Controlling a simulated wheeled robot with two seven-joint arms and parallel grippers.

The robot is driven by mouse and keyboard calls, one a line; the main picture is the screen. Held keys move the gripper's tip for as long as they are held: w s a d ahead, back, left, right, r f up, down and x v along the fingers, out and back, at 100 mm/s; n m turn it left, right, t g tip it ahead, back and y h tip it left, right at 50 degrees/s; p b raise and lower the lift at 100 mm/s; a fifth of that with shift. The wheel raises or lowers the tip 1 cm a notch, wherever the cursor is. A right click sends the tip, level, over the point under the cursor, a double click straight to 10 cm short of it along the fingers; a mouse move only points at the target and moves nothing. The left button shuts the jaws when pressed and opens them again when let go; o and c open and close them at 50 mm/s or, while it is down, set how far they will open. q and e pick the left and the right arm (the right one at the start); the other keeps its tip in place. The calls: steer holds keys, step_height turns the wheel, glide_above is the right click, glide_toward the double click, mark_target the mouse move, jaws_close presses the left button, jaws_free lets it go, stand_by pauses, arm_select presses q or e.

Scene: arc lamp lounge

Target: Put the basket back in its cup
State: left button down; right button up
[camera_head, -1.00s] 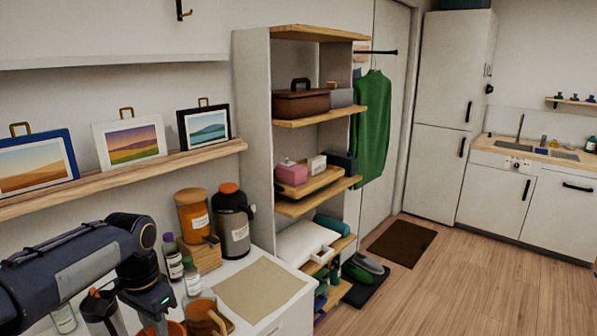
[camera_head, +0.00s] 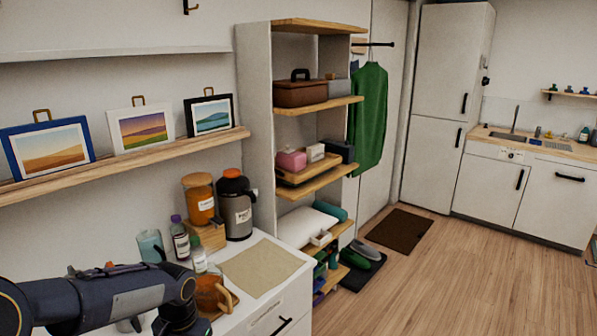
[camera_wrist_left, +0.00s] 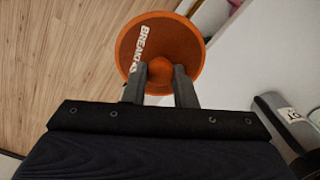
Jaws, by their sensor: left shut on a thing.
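My left gripper (camera_wrist_left: 160,72) is shut on the knob of an orange round piece (camera_wrist_left: 187,38) with white lettering that begins "BREAK", in the left wrist view. I cannot tell whether this piece is the basket or its lid. In the head view my left arm comes in low from the left. Its wrist hides the fingers and the held piece. A glass cup (camera_head: 209,291) with amber contents and a wooden handle stands just right of the wrist, on a wooden coaster (camera_head: 233,299). My right gripper is not in view.
A dark bottle (camera_head: 180,243), a white-capped bottle (camera_head: 198,259), a pale glass (camera_head: 150,246), an orange canister (camera_head: 200,203) and a grey flask (camera_head: 236,208) stand behind the cup. A bare beige mat (camera_head: 262,266) lies right of it. A shelf unit (camera_head: 258,120) stands beyond.

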arm_select(q)
steer(key=s+d+f+n, duration=0.2)
steer(key=d+f, duration=0.1)
steer(key=f, duration=0.5)
steer(key=shift+s+d+f, duration=0.15)
steer(key=shift+d+f, duration=0.05)
steer(key=shift+d, duration=0.15)
